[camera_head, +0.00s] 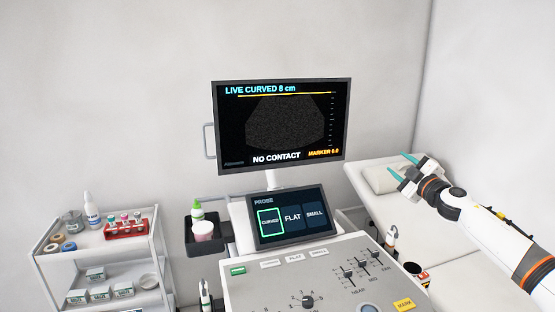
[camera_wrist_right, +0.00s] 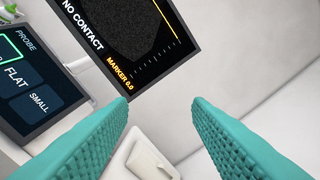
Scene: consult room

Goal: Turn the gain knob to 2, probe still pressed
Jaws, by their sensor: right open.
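A dark round knob (camera_head: 308,301) ringed by numbers sits on the console panel (camera_head: 260,283) at the bottom of the head view. I cannot read a name for it or surely tell its setting. My right gripper (camera_head: 401,165) is open and empty, raised at the right near the couch, well away from the knob. Its teal fingers stand apart in the right wrist view (camera_wrist_right: 160,125). The monitor (camera_head: 281,124) reads "LIVE CURVED 8 cm", "NO CONTACT" and "MARKER 0.0". A probe-like white handle (camera_head: 205,297) stands at the console's left side. My left gripper is out of view.
A touch screen (camera_head: 290,217) has "CURVED" outlined in green. Sliders (camera_head: 361,267) sit on the panel's right. A couch (camera_head: 434,225) is at the right. A bottle (camera_head: 197,210) stands in a dark side tray. A stocked trolley (camera_head: 98,250) is at the left.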

